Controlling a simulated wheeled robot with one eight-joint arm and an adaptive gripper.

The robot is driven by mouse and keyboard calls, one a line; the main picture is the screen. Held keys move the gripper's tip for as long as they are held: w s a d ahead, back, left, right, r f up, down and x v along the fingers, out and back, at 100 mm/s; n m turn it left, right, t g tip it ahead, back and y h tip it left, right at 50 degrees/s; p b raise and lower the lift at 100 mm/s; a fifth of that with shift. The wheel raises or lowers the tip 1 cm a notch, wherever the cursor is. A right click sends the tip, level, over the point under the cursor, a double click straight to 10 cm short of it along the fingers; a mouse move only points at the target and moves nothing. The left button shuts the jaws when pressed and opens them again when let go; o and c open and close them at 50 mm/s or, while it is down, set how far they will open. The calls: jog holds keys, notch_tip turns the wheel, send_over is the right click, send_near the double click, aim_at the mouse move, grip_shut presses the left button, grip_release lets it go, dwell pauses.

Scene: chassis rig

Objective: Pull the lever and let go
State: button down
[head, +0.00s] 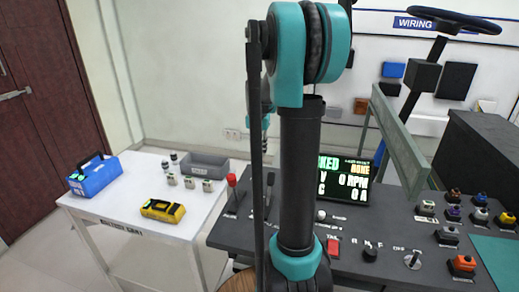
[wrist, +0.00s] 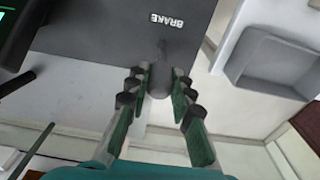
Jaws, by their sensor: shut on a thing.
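A dark, round-ended lever (wrist: 159,80) stands at the console's edge in the wrist view, near a white BRAKE label (wrist: 167,20). My gripper (wrist: 158,88) is closed around it, with green-padded fingers on both sides. In the head view my arm hides most of my gripper and its grasp. A lever with a red knob (head: 231,180) stands upright at the left of the dark console (head: 222,233), apart from my arm. A dark-topped lever (head: 270,180) shows beside my arm. I cannot tell for sure which lever is the one held.
A lit screen (head: 342,180) and several coloured buttons (head: 481,216) are on the console. The white table (head: 130,190) at left holds a blue bin (head: 97,178), a yellow device (head: 162,210) and a grey tray (head: 207,164). A steering wheel (head: 450,20) rises at upper right.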

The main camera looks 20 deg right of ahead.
jog(key=shift+s+a+t+h, duration=0.5)
jog(key=shift+s+a+t, duration=0.1)
jog(key=shift+s+t, duration=0.25)
jog(key=shift+s+a+f, duration=0.2)
jog(key=shift+s+a, duration=0.2)
jog(key=shift+s, duration=0.25)
jog(key=c, duration=1.3)
grip_release()
jog(key=shift+r, duration=0.15)
jog(key=v, duration=1.1)
jog(key=shift+r, duration=0.4)
jog(key=shift+s+a, duration=0.1)
jog(key=shift+a, duration=0.05)
